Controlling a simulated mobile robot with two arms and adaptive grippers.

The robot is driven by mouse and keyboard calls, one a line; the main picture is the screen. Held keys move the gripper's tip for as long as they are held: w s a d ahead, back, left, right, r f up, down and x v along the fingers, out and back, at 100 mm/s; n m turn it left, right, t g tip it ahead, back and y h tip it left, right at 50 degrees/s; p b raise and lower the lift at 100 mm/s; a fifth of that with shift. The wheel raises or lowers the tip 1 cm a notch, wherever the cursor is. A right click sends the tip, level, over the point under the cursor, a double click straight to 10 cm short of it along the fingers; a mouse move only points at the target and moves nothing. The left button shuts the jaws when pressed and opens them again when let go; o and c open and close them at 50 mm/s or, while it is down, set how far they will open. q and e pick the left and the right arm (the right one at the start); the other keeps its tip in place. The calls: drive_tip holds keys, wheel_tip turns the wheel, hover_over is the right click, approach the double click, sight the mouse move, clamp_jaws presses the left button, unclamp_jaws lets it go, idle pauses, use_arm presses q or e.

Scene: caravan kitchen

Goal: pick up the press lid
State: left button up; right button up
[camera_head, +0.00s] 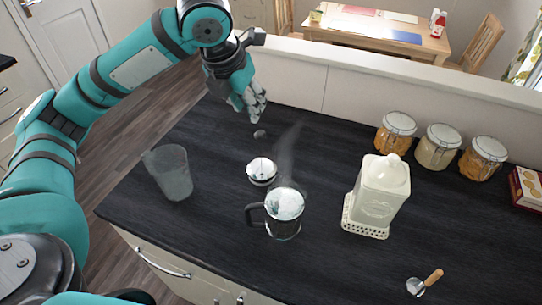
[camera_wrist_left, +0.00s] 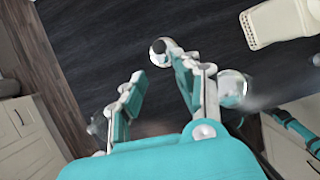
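The press lid (camera_head: 262,172) stands on the dark counter just behind the press, a pale disc with a small dark knob (camera_head: 259,134) above it. The glass press (camera_head: 285,225) has a black handle, pale contents and steam rising. My left gripper (camera_head: 256,106) is above and behind the lid, apart from it. In the left wrist view its two fingers (camera_wrist_left: 155,95) are spread with nothing between them. The lid's dark knob shows beyond the right fingertip (camera_wrist_left: 158,46), and the lid's disc is partly hidden there. My right gripper is not seen.
An empty glass (camera_head: 172,175) stands left of the lid. A cream canister (camera_head: 382,185) in a lattice holder stands right of the press. Several jars (camera_head: 437,147) line the back right. A scoop (camera_head: 424,284) lies at the front right. The counter behind the lid is clear.

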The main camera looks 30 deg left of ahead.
sight(260, 133)
use_arm(q)
drive_tip(key=x, duration=0.7)
drive_tip(key=shift+w+f+p, duration=0.1)
drive_tip(key=shift+f+p, duration=0.2)
drive_tip(key=x, duration=0.3)
drive_tip(key=shift+w+a+r, duration=0.1)
drive_tip(key=shift+w+r, duration=0.05)
drive_tip(key=shift+w, duration=0.05)
drive_tip(key=shift+w+f, duration=0.2)
drive_tip(key=shift+f, duration=0.6)
drive_tip(key=p+x, duration=0.1)
drive_tip(key=x, duration=0.3)
drive_tip(key=shift+w+f, duration=0.25)
drive_tip(key=shift+f, duration=0.2)
drive_tip(key=c, duration=0.6)
clamp_jaws()
use_arm(e)
drive_tip(key=shift+s+d+r, duration=0.15)
drive_tip(key=shift+s+r, duration=0.6)
drive_tip(key=shift+s, duration=0.05)
